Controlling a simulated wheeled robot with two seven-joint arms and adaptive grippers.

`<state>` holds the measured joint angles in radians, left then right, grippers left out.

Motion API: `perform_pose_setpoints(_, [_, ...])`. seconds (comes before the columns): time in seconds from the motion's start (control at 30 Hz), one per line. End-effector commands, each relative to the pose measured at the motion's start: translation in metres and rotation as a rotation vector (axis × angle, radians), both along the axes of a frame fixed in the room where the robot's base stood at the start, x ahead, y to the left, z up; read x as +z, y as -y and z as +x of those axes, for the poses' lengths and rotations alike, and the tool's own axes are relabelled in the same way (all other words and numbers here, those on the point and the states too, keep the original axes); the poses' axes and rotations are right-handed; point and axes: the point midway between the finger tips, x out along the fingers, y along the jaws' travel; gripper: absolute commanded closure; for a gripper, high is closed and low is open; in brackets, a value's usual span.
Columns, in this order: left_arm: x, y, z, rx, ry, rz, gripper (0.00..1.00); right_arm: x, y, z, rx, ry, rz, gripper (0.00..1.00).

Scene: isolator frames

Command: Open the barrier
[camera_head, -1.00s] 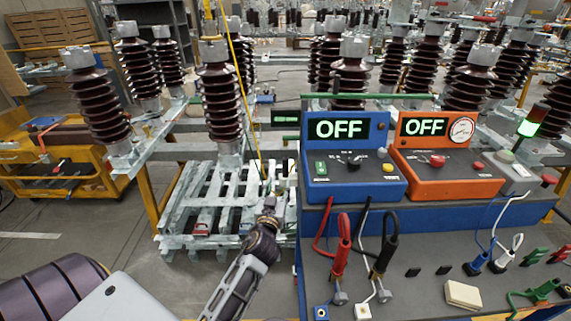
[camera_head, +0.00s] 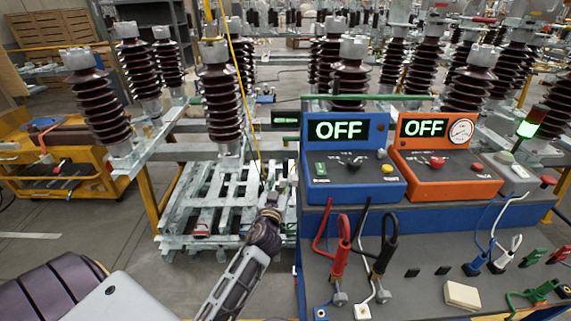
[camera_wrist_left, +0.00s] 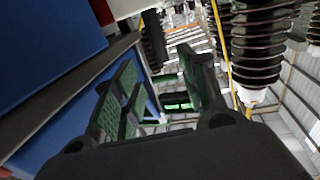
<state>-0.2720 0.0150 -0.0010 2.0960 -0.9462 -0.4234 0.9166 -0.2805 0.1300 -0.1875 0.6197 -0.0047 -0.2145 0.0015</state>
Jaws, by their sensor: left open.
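My left gripper (camera_head: 277,190) is beside the left side of the blue OFF box (camera_head: 352,180), low and in front of the slatted metal frame. In the left wrist view my left gripper (camera_wrist_left: 157,60) is open, with green-padded fingers spread and nothing held between them. A dark piece with a green face (camera_wrist_left: 177,100) shows beyond the fingers, apart from them. A thin yellow line (camera_head: 239,80) runs down from the top to near my gripper; it also shows in the wrist view (camera_wrist_left: 222,45). I cannot tell which part is the barrier. My right gripper is not in view.
The bench with the blue box and orange OFF box (camera_head: 440,178) stands close on the right, with red and black cables (camera_head: 341,250). Brown ribbed insulators (camera_head: 219,100) stand behind. A yellow cart (camera_head: 60,180) is at left. Floor between cart and frame is clear.

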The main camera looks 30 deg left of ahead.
Motion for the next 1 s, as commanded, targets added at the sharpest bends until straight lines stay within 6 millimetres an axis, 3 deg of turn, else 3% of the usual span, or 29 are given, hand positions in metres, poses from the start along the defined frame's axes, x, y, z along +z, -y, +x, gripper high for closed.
perform_pose_setpoints(1.0, [0.001,-0.029,0.083,0.001,0.0,0.002,0.57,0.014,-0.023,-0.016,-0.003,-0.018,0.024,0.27])
